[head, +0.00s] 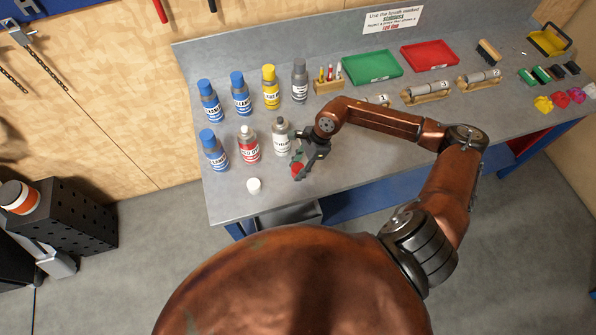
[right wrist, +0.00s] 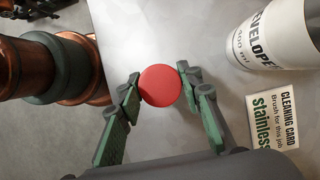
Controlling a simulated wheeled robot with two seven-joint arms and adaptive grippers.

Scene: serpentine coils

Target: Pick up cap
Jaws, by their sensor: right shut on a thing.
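A red round cap (right wrist: 160,85) sits between the green-padded fingers of my right gripper (right wrist: 158,92), which is shut on it. In the head view the red cap (head: 297,168) shows at the fingertips of my right gripper (head: 298,170), near the front edge of the bench. I cannot tell whether the cap touches the bench top. A separate white cap (head: 254,185) lies on the bench to the left of it. The red-labelled bottle (head: 249,146) and the white developer bottle (head: 281,138) stand just behind. My left gripper is not in view.
Blue-capped bottles (head: 214,150), a yellow bottle (head: 270,88) and a grey one (head: 299,82) stand on the left of the bench. Green (head: 371,67) and red (head: 428,57) trays lie at the back. A cleaning card (right wrist: 273,119) lies beside the developer bottle. The front-left bench corner is mostly clear.

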